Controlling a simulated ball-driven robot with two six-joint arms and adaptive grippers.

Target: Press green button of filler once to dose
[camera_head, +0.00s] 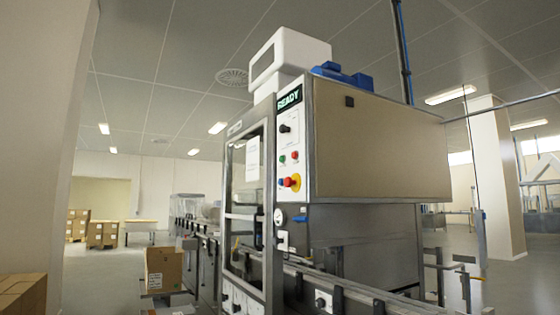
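The filler (378,150) is a tall machine with a beige and steel cabinet in the middle of the head view. Its narrow white control panel (290,190) faces me on the cabinet's front edge. A small green button (282,159) sits on the panel, with a red button (295,156) just right of it. A red knob on a yellow base (291,182) is below them, and a black knob (285,128) is above. A display (289,97) at the top reads "READY". Neither of my grippers is in view.
A conveyor rail (345,284) runs along the filler's lower front toward the bottom right. A framed glass door (246,190) stands left of the panel. Cardboard boxes (163,269) are at the left. Open floor (100,280) lies at the left, and a pillar (497,180) stands at the right.

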